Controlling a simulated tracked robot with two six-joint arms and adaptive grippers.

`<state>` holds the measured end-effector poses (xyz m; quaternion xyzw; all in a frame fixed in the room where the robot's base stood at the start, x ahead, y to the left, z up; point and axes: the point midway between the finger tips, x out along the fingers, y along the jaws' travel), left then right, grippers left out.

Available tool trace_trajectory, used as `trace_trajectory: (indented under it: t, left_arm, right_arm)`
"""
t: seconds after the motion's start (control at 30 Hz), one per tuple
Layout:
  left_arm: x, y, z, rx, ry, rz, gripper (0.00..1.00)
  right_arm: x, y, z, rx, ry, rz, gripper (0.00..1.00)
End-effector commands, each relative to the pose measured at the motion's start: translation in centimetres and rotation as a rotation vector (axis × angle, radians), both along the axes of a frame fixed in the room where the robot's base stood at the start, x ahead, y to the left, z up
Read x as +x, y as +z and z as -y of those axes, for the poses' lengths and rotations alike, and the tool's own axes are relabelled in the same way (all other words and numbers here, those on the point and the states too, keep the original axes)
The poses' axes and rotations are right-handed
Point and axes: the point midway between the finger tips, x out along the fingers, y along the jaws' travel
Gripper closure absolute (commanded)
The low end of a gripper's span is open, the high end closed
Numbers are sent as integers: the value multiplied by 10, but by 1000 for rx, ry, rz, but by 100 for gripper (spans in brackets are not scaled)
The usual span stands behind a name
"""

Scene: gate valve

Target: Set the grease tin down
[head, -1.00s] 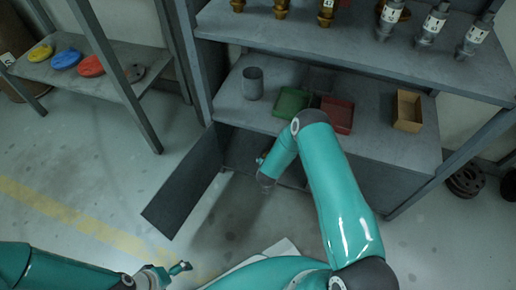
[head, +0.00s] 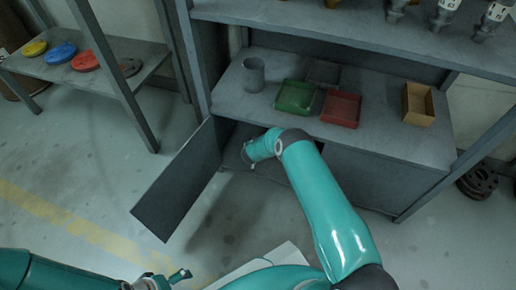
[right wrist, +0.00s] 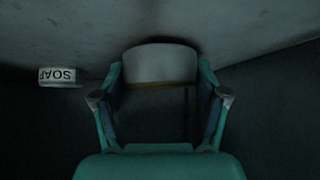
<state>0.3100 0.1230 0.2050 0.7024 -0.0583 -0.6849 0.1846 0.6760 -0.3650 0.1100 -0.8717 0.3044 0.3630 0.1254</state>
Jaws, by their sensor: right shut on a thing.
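In the right wrist view, my right gripper (right wrist: 160,80) is shut on a pale round tin (right wrist: 160,62) with a brownish band along its near edge. Its label is not readable, and I cannot tell whether it touches the surface beneath. In the head view my right arm reaches into the lower cabinet through its open door (head: 182,182). The right gripper and tin are hidden there. My left gripper (head: 178,276) is low in the head view, away from the cabinet, with its fingers too small to judge.
On the shelf above are a grey cup (head: 253,75), a green tray (head: 295,98), a red tray (head: 341,109) and a cardboard box (head: 418,105). Cabinet walls are close around the gripper.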

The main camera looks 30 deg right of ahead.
Motion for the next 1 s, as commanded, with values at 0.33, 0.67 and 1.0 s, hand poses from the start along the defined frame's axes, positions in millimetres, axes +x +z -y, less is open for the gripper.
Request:
trace_trajectory:
  t: [0.33,0.67,1.0]
  left_arm:
    - [0,-13,0,0,0,0,2]
    - [0,-13,0,0,0,0,2]
    - [0,-13,0,0,0,0,2]
  right_arm:
    - [5,-11,1,-1,1,2,85]
    - [4,-14,0,0,0,0,2]
    - [4,-12,1,-1,0,1,2]
